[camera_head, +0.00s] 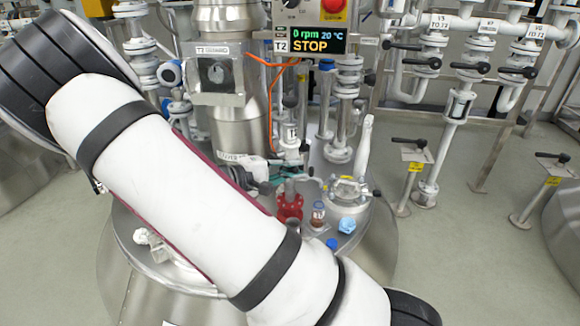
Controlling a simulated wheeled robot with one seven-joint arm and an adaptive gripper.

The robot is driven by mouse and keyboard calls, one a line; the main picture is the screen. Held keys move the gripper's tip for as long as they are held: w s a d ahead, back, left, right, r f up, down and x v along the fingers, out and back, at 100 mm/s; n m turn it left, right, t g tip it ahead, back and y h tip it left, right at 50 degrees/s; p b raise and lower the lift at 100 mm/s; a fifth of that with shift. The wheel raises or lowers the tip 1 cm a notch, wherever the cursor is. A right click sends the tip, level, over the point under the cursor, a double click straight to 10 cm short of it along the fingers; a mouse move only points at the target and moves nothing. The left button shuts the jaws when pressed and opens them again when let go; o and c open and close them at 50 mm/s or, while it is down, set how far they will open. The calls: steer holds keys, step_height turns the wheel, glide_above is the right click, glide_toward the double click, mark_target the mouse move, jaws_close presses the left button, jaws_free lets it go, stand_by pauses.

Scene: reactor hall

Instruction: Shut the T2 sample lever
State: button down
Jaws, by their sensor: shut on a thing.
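The T2 reactor shows by its display (318,40), which reads 0 rpm, 20 °C and STOP. On its lid, a red valve fitting (290,206) sits under grey pipework just right of my arm. A small bottle (318,214) with brownish contents stands beside the red fitting. I cannot make out the sample lever or its position for certain; my white arm covers much of the lid's left and front. I cannot make out my gripper in this view. Dark and teal parts (262,186) show at the arm's upper edge, too unclear to identify.
A blue cap (331,243) and a crumpled light-blue item (347,226) lie on the lid near a round port (345,195). A white cloth-like item (165,250) lies left of my arm. Valve stands (412,165) rise at right. The floor (465,240) there is clear.

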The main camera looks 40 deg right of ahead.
steer(key=shift+s+f+m+b, duration=0.1)
steer(key=shift+f+m+b, duration=0.7)
steer(key=shift+f, duration=0.05)
steer(key=c, duration=1.6)
jaws_free()
steer(key=v, duration=1.2)
steer(key=shift+s+a, duration=0.1)
steer(key=shift+s, duration=0.05)
